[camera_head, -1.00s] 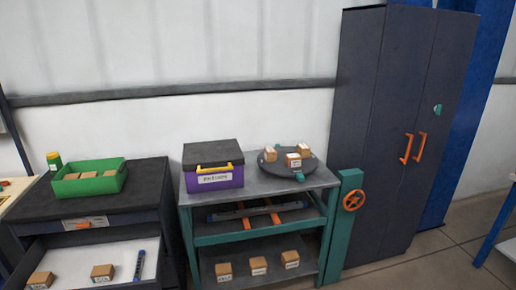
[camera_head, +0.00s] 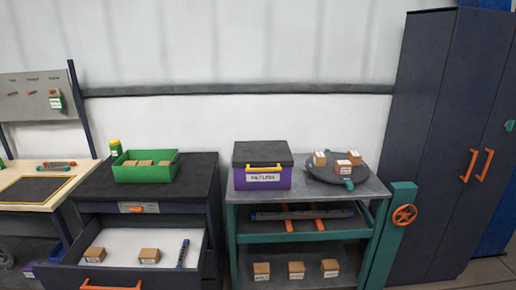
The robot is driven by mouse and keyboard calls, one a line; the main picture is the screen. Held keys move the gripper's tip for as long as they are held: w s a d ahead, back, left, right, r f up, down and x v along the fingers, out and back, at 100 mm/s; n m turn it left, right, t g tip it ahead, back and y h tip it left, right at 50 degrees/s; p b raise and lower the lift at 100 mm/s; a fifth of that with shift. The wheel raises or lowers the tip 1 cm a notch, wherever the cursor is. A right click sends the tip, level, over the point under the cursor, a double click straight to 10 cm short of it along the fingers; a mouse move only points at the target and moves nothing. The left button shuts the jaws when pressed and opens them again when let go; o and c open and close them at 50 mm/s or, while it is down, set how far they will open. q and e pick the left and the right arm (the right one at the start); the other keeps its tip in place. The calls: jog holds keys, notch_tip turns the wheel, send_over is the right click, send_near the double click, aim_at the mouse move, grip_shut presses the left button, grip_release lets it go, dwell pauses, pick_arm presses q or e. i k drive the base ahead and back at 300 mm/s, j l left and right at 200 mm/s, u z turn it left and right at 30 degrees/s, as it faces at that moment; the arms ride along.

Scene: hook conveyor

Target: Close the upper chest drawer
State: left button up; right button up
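The dark chest (camera_head: 205,205) stands left of the middle. Its top front panel (camera_head: 100,208) bears a pale label and a small orange handle (camera_head: 144,208) and sits flush. Just below it, an open drawer (camera_head: 200,275) is pulled far out, with a white floor, two small boxes and a blue-black stick inside. An orange handle (camera_head: 110,287) on its front is partly cut off at the bottom edge. Whether the flush panel is a drawer of its own is unclear. Neither of my grippers is in view.
A green bin (camera_head: 146,174) with boxes stands on the chest. To the right are a teal cart (camera_head: 300,232) with a purple case (camera_head: 262,181) and a round tray, then a tall dark cabinet (camera_head: 425,130). A workbench (camera_head: 30,200) stands left.

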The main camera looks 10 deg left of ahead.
aim_at(124, 236)
jog(key=u, duration=1.55)
